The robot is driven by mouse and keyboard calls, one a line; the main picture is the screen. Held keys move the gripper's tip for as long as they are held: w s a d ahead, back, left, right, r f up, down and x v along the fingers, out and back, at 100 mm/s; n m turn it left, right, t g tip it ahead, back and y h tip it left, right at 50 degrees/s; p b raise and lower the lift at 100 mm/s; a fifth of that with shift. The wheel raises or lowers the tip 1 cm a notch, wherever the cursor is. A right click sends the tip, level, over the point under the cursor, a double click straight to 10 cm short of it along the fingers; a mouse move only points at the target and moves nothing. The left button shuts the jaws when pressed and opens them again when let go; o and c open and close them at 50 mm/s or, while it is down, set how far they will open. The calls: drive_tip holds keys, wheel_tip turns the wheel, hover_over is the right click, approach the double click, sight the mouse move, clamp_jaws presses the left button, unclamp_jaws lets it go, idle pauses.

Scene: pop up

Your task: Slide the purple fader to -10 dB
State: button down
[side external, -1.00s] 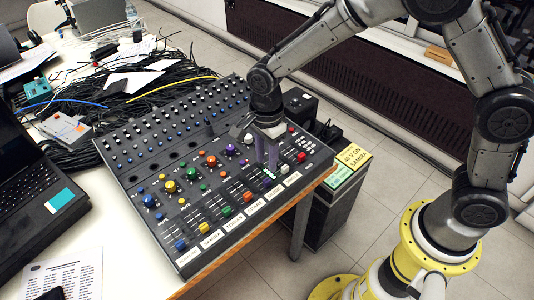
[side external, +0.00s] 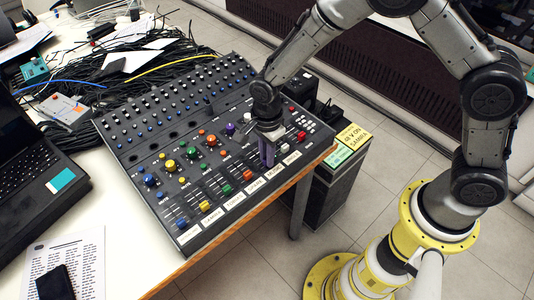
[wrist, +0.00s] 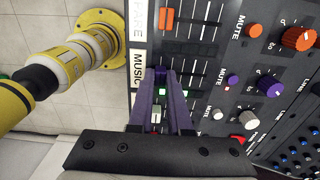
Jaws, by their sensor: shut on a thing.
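The purple fader is not distinguishable; the fingertips cover its likely place. My gripper (side external: 267,163) is over the mixing console (side external: 150,150), fingers pointing down at the fader area. In the wrist view its purple fingers (wrist: 168,74) converge at the tips, on the strip labelled MUSIC (wrist: 139,72). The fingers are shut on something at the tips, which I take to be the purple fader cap. A purple knob (side external: 230,128) sits farther up the strip; it also shows in the wrist view (wrist: 268,83), beside a purple mute button (wrist: 232,80). Scale marks are too small to read.
An orange fader (side external: 247,174) stands left of my fingers, and a white fader (side external: 284,148) and red fader (side external: 301,135) stand right. A laptop (side external: 45,180), phone (side external: 55,283) and cables (side external: 110,75) share the table. Black boxes (side external: 325,185) stand beyond the console's right edge.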

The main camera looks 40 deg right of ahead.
drive_tip(key=shift+w, duration=1.5)
drive_tip(key=c, duration=0.8)
unclamp_jaws()
